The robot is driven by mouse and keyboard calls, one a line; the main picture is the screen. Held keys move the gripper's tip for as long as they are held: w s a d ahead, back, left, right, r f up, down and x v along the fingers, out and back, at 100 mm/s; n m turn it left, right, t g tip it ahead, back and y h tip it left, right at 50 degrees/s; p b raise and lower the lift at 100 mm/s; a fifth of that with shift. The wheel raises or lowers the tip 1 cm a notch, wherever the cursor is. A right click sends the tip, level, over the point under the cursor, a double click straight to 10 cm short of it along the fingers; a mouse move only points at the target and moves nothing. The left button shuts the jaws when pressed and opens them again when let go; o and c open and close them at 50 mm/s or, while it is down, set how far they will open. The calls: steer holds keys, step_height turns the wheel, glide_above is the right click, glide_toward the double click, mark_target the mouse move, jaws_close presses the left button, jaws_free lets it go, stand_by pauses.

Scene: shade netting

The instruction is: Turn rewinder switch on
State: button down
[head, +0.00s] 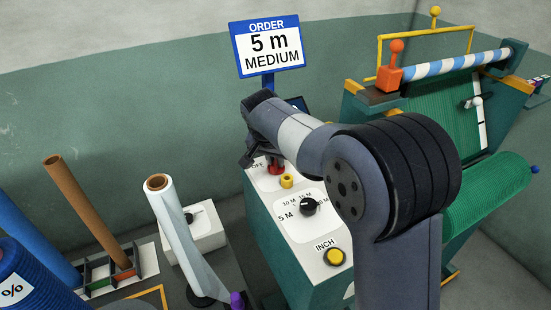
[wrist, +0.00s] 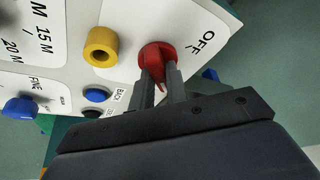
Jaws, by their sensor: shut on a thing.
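The red rewinder switch (wrist: 157,53) sits on a white label plate on the control console, with the word OFF (wrist: 205,42) printed beside it in the wrist view. My gripper (wrist: 162,90) is shut on the switch, one grey finger on each side of its red grip. In the head view, the red switch (head: 276,169) shows just below my gripper (head: 268,158) at the far end of the console top. I cannot tell the switch's exact pointing, as the fingers cover part of it. Any ON mark is hidden or out of view.
A yellow collar (wrist: 101,47) stands close beside the switch. The console also has a black length dial (head: 308,207) and a yellow INCH button (head: 335,257). An order sign (head: 267,45) reading 5 m MEDIUM stands behind.

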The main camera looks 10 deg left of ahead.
steer(key=c, duration=1.4)
jaws_free()
steer(key=v, duration=1)
steer(key=shift+s+r+b, duration=0.2)
steer(key=shift+r+b, duration=0.15)
steer(key=shift+a+f, duration=0.1)
steer(key=x, duration=1.1)
steer(key=shift+p, duration=0.4)
steer(key=shift+r, duration=0.2)
